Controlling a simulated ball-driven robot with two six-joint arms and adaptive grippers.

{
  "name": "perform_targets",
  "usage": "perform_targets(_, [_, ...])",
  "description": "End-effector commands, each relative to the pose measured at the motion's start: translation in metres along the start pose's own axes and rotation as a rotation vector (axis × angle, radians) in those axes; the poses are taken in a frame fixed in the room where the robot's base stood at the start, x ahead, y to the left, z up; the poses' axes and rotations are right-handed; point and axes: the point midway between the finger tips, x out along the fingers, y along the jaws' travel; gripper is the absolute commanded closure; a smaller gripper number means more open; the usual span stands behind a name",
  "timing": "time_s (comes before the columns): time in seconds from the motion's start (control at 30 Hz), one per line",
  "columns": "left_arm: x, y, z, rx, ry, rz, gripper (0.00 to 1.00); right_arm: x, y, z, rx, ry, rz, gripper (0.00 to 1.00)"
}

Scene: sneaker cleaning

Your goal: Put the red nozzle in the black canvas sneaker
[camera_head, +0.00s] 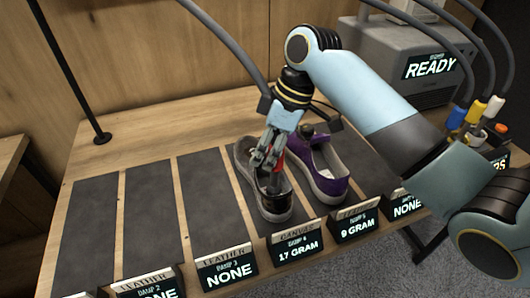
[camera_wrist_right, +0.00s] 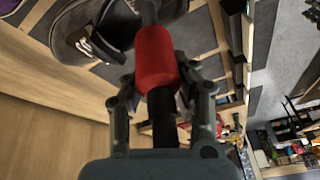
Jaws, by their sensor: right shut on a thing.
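I cannot tell whether the nozzle's tip is inside the sneaker. My left gripper is not in view.
A purple sneaker (camera_head: 328,170) stands close on the right. Several dark pads on the left, such as this one (camera_head: 153,215), are empty. Signs (camera_head: 227,272) line the front edge. A grey machine (camera_head: 395,60) reading READY stands back right, near blue, yellow and white nozzles (camera_head: 474,112). Hoses hang overhead.

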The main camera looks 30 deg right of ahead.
Motion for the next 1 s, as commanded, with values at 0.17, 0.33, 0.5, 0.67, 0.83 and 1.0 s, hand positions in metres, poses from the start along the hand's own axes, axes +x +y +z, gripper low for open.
perform_targets(0.17, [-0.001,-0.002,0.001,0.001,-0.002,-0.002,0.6,0.006,0.001,0.002,0.0,0.001,0.002,1.0])
perform_targets(0.33, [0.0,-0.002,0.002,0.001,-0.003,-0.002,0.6,0.006,0.001,0.002,0.0,0.001,0.001,1.0])
perform_targets(0.5, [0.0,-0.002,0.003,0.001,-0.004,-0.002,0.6,0.008,0.001,0.003,0.0,0.0,0.001,0.65])
perform_targets(0.67, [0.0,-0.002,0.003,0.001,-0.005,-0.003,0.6,0.008,0.001,0.003,0.001,0.0,0.001,0.52])
perform_targets(0.83, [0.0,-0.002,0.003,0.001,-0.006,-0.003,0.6,0.008,0.001,0.003,0.001,0.0,0.001,0.52])
perform_targets(1.0, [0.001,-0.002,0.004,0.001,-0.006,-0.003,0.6,-0.004,0.002,0.002,-0.001,0.0,0.005,0.52])
